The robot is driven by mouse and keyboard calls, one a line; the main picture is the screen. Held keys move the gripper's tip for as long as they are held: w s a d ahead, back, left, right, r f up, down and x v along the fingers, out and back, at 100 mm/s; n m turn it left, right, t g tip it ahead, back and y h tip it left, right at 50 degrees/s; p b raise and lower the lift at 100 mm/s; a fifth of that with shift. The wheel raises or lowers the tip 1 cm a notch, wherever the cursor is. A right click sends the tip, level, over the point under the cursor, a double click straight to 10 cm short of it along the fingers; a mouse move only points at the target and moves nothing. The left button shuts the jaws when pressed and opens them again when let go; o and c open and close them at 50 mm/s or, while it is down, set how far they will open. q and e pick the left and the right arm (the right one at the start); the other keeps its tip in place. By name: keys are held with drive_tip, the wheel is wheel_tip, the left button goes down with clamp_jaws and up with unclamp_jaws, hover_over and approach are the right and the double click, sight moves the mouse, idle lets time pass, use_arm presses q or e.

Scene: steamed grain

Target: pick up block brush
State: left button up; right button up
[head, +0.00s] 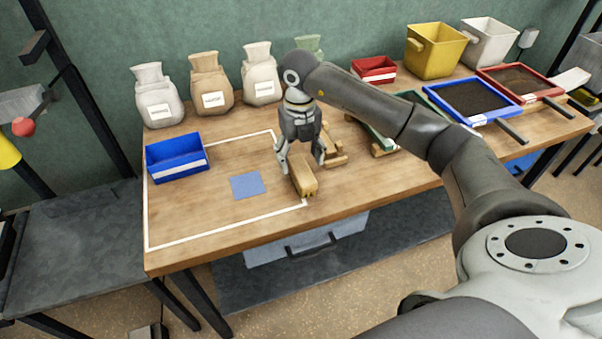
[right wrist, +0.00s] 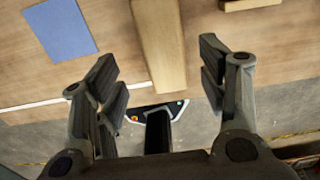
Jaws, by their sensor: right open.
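The block brush, a long light-wood block (head: 304,180), lies near the front edge of the workbench, by the corner of a white outline. It also shows in the right wrist view (right wrist: 159,45), running down between the fingers. Its underside is hidden. My right gripper (head: 300,163) points down over the block with its fingers on either side. In the right wrist view the gripper (right wrist: 157,78) is open, with visible gaps beside the block. I cannot tell how far above the block it is. My left gripper is not in view.
A blue square (head: 247,186) and a blue bin (head: 177,157) lie to the left. Other wooden pieces (head: 333,154) are close right of the gripper. Sacks (head: 211,85) stand at the back. Framed trays (head: 473,99) are at the right. Bare tabletop lies left of the block.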

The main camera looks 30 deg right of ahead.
sight(301, 168)
drive_tip(key=f, duration=0.4)
drive_tip(key=f+p, duration=0.1)
drive_tip(key=f, duration=0.1)
drive_tip(key=shift+w+d+f, duration=0.1)
drive_tip(key=shift+d+f, duration=0.1)
drive_tip(key=shift+d, duration=0.1)
drive_tip(key=shift+c, duration=0.5)
drive_tip(key=c, duration=1.2)
drive_tip(key=shift+o, duration=0.2)
drive_tip(key=shift+r, duration=0.15)
